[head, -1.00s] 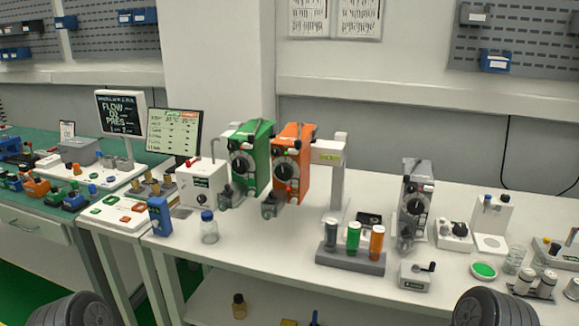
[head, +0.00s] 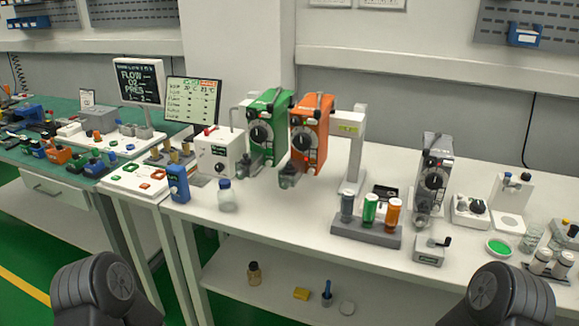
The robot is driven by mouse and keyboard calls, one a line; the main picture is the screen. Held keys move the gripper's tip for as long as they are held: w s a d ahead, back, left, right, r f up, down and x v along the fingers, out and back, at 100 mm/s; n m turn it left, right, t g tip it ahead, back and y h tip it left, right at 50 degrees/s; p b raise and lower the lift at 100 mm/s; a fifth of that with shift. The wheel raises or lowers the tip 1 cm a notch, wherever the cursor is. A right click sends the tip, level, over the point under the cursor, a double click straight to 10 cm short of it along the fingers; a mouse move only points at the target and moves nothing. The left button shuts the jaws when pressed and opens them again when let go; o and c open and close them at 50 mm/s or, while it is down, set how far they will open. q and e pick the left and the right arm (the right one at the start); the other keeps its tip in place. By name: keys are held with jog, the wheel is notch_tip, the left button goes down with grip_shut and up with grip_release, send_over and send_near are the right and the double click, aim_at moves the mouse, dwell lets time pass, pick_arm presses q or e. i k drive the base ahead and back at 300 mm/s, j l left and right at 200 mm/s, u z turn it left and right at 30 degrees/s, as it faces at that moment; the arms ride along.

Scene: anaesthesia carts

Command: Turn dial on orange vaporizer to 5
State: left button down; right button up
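The orange vaporizer (head: 311,135) stands upright on the white table, right beside the green vaporizer (head: 267,127). Its black round dial (head: 302,142) is on its front face, toward me. The number that the dial points to is too small to read. A clear and grey fitting (head: 289,175) sits at its lower left. Neither of my grippers is in view. Only dark rounded parts of my arms show at the bottom left and bottom right, well apart from the vaporizers.
A white stand (head: 354,150) is just right of the orange vaporizer. A grey vaporizer (head: 432,180) stands further right. A rack (head: 366,229) with grey, green and orange bottles is in front. A small jar (head: 227,195) stands front left. The table front between jar and rack is clear.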

aim_at(302, 141)
jog(key=i+j, duration=0.15)
jog(key=j, duration=0.2)
jog(key=i+j+z, duration=0.1)
jog(key=j, duration=0.25)
jog(key=i+j, duration=0.2)
jog(key=j, duration=0.15)
jog(key=z, duration=0.05)
